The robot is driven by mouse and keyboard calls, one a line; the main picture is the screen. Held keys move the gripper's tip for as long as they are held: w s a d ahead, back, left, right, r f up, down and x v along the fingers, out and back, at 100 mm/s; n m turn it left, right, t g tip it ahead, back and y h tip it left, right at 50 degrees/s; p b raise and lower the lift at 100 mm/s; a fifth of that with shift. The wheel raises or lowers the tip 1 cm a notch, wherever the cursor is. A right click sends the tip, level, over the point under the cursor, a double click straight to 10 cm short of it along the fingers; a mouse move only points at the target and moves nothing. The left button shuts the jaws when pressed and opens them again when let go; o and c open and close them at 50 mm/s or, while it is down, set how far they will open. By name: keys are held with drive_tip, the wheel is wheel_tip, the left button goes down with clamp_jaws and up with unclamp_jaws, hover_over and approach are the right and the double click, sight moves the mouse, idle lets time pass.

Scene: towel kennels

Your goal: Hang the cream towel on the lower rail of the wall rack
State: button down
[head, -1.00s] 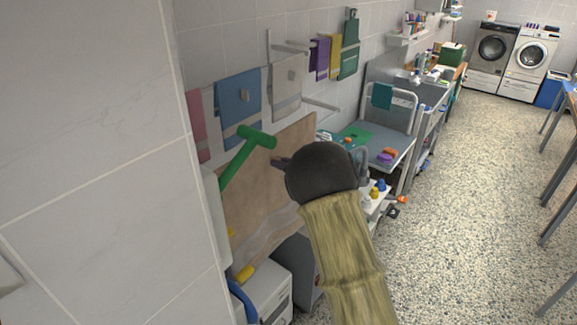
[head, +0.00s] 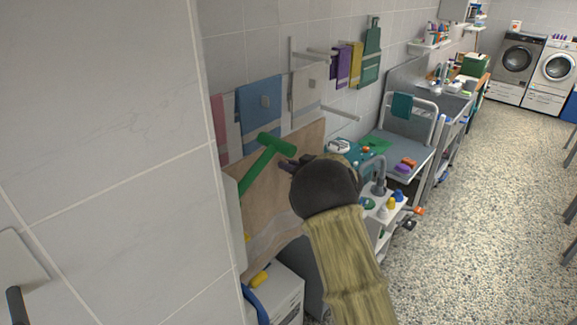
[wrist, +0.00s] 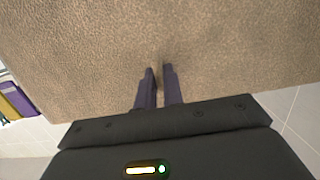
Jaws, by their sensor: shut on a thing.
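My gripper (head: 288,163) is shut on a large beige-tan towel (head: 283,195), which I take as the cream towel. The towel hangs wide below the pale and blue towels, with a lighter band low down. In the wrist view my gripper (wrist: 159,68) has its fingers close together against the towel (wrist: 130,40), which fills the upper picture. The wall rack has an upright (head: 292,50), an upper rail (head: 318,54), and a lower rail (head: 340,112) with its right part bare. The held towel's top edge is below and left of that rail. My wrist hides part of the towel.
Pink (head: 220,125), blue (head: 260,110) and pale (head: 308,95) towels hang on the wall. A green T-shaped tool (head: 272,150) stands before the held towel. A grey table (head: 400,145) is at right. Speckled floor (head: 480,200) is open farther right.

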sight(282, 170)
drive_tip(key=shift+w+a+r, duration=0.1)
drive_tip(key=shift+p+x, duration=0.45)
drive_tip(key=shift+x, duration=0.65)
drive_tip(key=shift+r, duration=0.3)
drive_tip(key=shift+f, duration=0.2)
drive_tip(key=shift+f+b, duration=0.75)
drive_tip(key=shift+f, duration=0.65)
drive_tip(key=shift+w+a+f+b, duration=0.1)
drive_tip(key=shift+f+b, duration=0.8)
drive_tip(key=shift+f, duration=0.6)
